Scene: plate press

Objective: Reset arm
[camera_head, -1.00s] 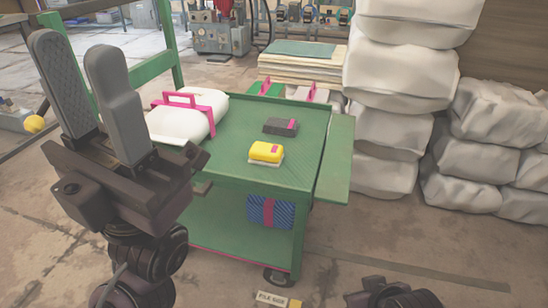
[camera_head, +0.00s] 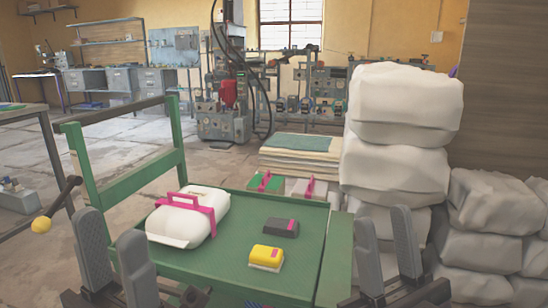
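My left gripper (camera_head: 110,226) is upright at the lower left, in front of the cart's left side. Its two grey fingers stand apart with nothing between them. My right gripper (camera_head: 384,219) is upright at the lower right, beside the cart's right edge. Its fingers are also apart and empty. The green cart (camera_head: 215,268) lies between and beyond the grippers. The cart's lower part is out of view.
White sacks (camera_head: 400,130) are stacked at the right, with more sacks (camera_head: 490,215) beside them. A pile of boards (camera_head: 300,155) stands behind the cart. Open floor (camera_head: 130,150) lies at the back left.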

